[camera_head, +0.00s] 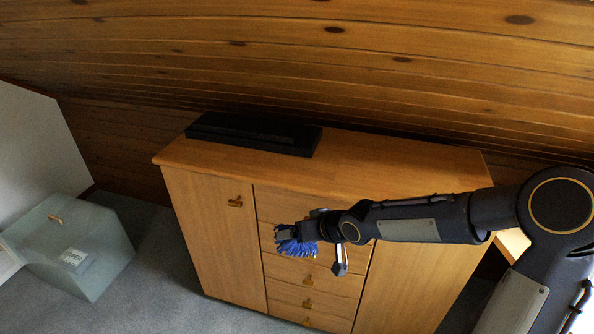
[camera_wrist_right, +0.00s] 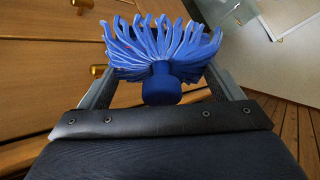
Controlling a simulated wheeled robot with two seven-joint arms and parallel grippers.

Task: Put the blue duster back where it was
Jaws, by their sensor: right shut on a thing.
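The blue duster (camera_head: 296,247) has many floppy blue strands and hangs in front of the cabinet's drawers in the head view. My right gripper (camera_head: 287,232) reaches in from the right and is shut on it. In the right wrist view the duster (camera_wrist_right: 163,45) sits between the two fingers, with its round blue base (camera_wrist_right: 161,85) towards the palm and its strands fanned outward. My left gripper is in neither view.
A wooden cabinet (camera_head: 400,165) with doors and several drawers stands against the plank wall. A flat black box (camera_head: 255,133) lies on its top at the back left. The rest of the top looks clear. A pale translucent bin (camera_head: 72,245) stands on the grey floor at left.

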